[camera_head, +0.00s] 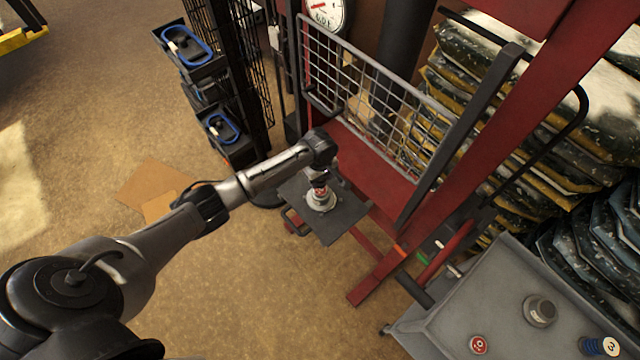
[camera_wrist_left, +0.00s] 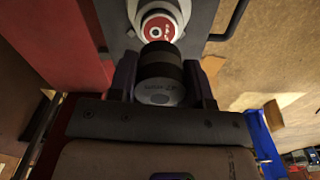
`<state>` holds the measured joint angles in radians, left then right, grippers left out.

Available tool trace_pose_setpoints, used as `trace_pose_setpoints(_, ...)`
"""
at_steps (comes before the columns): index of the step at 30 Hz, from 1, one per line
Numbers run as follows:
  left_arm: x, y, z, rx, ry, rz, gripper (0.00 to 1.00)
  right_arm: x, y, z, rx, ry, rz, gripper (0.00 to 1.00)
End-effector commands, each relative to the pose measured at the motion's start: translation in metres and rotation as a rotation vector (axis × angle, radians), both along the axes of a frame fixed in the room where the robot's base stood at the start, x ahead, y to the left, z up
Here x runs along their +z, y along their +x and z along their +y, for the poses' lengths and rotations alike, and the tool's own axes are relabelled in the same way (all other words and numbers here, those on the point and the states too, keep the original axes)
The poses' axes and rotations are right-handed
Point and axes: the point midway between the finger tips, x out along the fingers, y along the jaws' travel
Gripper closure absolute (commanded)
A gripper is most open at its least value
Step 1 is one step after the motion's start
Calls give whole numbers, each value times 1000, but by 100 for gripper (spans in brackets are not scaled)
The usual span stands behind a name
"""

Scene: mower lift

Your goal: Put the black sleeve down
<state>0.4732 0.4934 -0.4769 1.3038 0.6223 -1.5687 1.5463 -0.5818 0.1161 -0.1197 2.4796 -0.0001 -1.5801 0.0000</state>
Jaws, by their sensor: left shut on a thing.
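The black sleeve (camera_wrist_left: 160,66) is a short dark cylinder with a grey lettered end face, between the two fingers of my left gripper (camera_wrist_left: 159,70) in the left wrist view. The gripper is shut on it. Just beyond it is a silver round fitting with a red centre (camera_wrist_left: 157,26), on the dark plate (camera_wrist_left: 196,20). In the head view my left gripper (camera_head: 320,176) is over this fitting (camera_head: 321,202) on the plate (camera_head: 345,222). I cannot tell whether sleeve and fitting touch. My right gripper is not in view.
A grey tray (camera_head: 455,325) at the lower right bears a dark grey round part (camera_head: 540,311), a red disc (camera_head: 478,344) and a blue part (camera_head: 592,346). The red lift frame (camera_head: 450,190) with a wire grid (camera_head: 370,90) stands behind the plate.

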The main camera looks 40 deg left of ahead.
Motion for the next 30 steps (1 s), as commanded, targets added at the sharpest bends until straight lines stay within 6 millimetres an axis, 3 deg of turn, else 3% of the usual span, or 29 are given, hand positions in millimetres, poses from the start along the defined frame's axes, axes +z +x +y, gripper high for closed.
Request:
trace_pose_setpoints(13,-42,1,0,-1,1,-1,93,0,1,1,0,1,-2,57)
trace_pose_setpoints(29,-49,1,-1,-2,-1,-3,93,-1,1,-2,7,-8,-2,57)
trace_pose_setpoints(30,-49,0,0,-3,0,-1,51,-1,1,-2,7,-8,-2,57)
